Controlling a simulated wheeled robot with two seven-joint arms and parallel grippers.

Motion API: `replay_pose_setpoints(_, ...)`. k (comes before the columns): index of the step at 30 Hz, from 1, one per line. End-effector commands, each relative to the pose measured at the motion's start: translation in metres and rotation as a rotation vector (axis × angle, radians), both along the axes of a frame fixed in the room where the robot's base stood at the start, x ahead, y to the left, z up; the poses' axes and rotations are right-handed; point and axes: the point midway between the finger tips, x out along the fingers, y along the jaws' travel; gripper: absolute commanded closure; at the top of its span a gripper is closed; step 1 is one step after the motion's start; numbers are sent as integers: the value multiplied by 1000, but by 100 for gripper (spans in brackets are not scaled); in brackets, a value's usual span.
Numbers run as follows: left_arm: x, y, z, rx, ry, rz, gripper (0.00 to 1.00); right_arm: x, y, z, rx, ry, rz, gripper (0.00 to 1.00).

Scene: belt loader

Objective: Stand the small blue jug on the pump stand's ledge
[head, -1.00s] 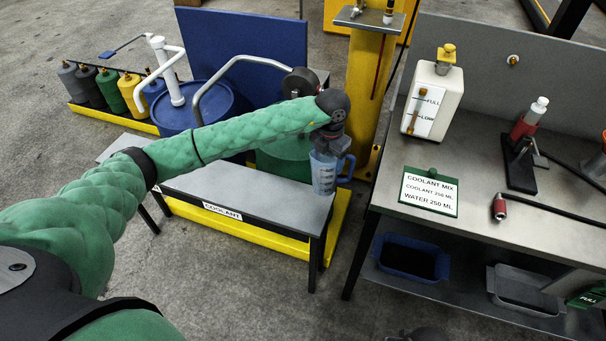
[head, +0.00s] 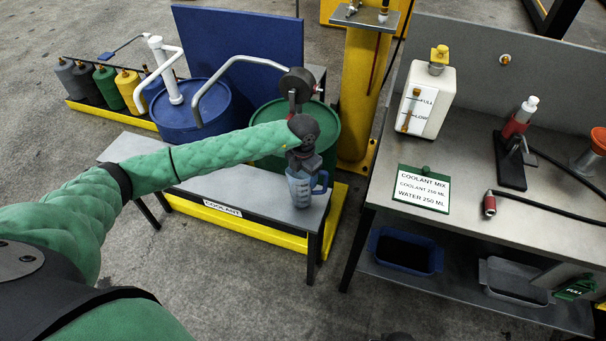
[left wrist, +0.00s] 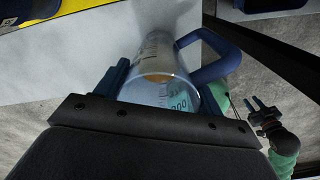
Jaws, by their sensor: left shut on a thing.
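The small blue jug (head: 300,190) is clear bluish plastic with a blue handle on its right side. My left gripper (head: 301,166) is shut on its upper part from above. The jug looks upright, over the right end of the grey ledge (head: 240,193) labelled COOLANT; I cannot tell whether its base touches. In the left wrist view the jug (left wrist: 158,75) sits between the blue fingers, with printed marks on its wall and its handle to the right. My right gripper (left wrist: 262,106) shows small in the left wrist view, fingers apart and empty.
Blue and green drums (head: 325,130) with a hand pump (head: 297,82) stand behind the ledge. A yellow post (head: 362,100) stands behind right. The grey workbench (head: 455,225) on the right holds a white tank (head: 427,98) and a sign. The ledge's left part is clear.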

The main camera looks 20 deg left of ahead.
Motion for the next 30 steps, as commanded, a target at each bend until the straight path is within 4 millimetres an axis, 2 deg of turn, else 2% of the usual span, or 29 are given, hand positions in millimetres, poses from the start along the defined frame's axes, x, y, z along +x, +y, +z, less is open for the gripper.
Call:
replay_pose_setpoints(3, 0, 0, -7, 1, 0, 1, 79, -3, -2, -12, -2, 2, 0, 72)
replay_pose_setpoints(7, 0, 1, -10, 1, 0, 1, 79, -4, -2, -18, -3, 1, 0, 72)
replay_pose_setpoints(23, 0, 1, -12, 1, 0, 1, 79, -1, -1, -12, 0, -2, -1, 72)
replay_pose_setpoints(24, 0, 0, -13, 1, 0, 1, 30, -1, 0, -11, 0, -2, -1, 72)
replay_pose_setpoints(27, 0, 0, -12, 1, 0, 1, 10, -1, 0, -10, 0, -2, -1, 72)
replay_pose_setpoints(30, 0, 0, -12, 1, 0, 1, 10, -1, 0, -10, 0, -1, -1, 72)
